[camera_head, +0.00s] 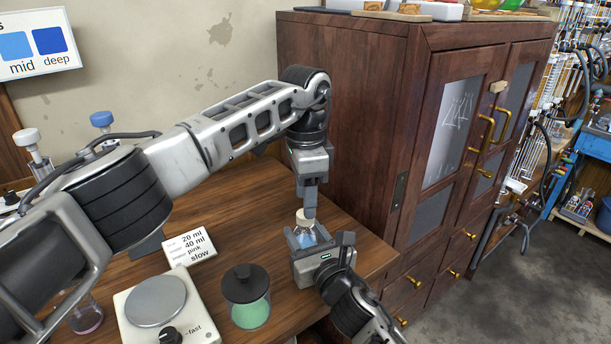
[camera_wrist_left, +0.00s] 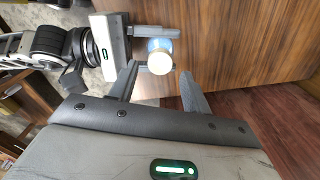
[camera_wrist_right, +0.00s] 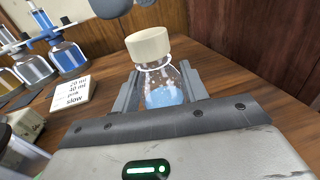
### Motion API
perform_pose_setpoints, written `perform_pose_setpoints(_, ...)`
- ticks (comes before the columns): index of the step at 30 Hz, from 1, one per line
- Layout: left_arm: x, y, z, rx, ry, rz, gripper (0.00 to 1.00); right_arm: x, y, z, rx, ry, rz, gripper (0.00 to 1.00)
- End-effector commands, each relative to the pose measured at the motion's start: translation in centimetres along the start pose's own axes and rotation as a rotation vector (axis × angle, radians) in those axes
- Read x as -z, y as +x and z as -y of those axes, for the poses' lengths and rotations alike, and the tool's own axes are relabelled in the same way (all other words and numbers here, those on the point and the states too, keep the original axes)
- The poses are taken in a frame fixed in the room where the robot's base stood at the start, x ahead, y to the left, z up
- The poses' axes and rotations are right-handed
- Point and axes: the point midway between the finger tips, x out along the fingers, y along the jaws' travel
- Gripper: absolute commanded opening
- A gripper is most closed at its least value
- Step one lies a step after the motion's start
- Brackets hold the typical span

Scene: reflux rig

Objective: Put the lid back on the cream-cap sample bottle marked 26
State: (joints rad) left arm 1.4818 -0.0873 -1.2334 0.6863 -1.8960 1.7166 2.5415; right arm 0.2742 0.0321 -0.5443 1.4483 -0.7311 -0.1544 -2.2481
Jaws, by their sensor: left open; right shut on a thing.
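A small clear bottle with blue liquid (camera_wrist_right: 165,96) is held between the fingers of my right gripper (camera_head: 308,244), near the table's right edge. A cream cap (camera_wrist_right: 148,45) sits on its neck and also shows in the head view (camera_head: 305,217). No number on the bottle can be read. My left gripper (camera_head: 310,205) points down from directly above the cap. In the left wrist view, its fingers (camera_wrist_left: 158,78) are spread apart, with the cap (camera_wrist_left: 160,63) in the gap near their tips. I cannot tell whether they touch it.
A wooden table (camera_head: 240,200) holds a hotplate (camera_head: 155,300), a dark-lidded jar of green liquid (camera_head: 247,296) and a note card (camera_head: 190,247). A tall wooden cabinet (camera_head: 350,110) stands close on the right. Bottles with blue and amber liquid (camera_wrist_right: 68,56) stand farther along the table.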

Motion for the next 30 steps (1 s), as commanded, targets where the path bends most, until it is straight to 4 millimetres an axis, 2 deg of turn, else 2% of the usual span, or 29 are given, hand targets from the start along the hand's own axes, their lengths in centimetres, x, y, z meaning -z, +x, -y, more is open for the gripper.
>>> perform_pose_setpoints(3, 0.0, 1.8, 0.0, -0.001, 0.0, 0.001, 0.48, 0.1, 0.0, 0.0, 0.0, 0.0, -0.001, 0.0)
perform_pose_setpoints(7, 0.0, 2.9, 0.0, -0.001, 0.0, 0.001, 0.48, 0.1, 0.0, 0.0, 0.0, 0.0, -0.001, 0.0)
perform_pose_setpoints(18, 0.0, 3.4, 0.0, 0.001, 0.0, 0.0, 0.48, 0.1, 0.0, 0.0, 0.0, 0.0, -0.001, 0.0)
perform_pose_setpoints(20, 0.0, 3.4, 0.0, 0.001, 0.0, 0.0, 0.34, 0.1, 0.0, 0.0, 0.0, 0.0, -0.001, 0.0)
perform_pose_setpoints(23, 0.0, 3.4, 0.0, 0.001, 0.0, 0.0, 0.06, 0.1, 0.0, 0.0, 0.0, 0.0, -0.001, 0.0)
perform_pose_setpoints(24, 0.0, 3.4, 0.0, 0.001, 0.0, 0.0, 0.03, 0.1, 0.0, 0.0, 0.0, 0.0, -0.001, 0.0)
perform_pose_setpoints(30, 0.0, 3.4, 0.0, 0.001, 0.02, 0.0, 0.03, 0.1, 0.0, 0.0, 0.0, 0.0, -0.001, 0.0)
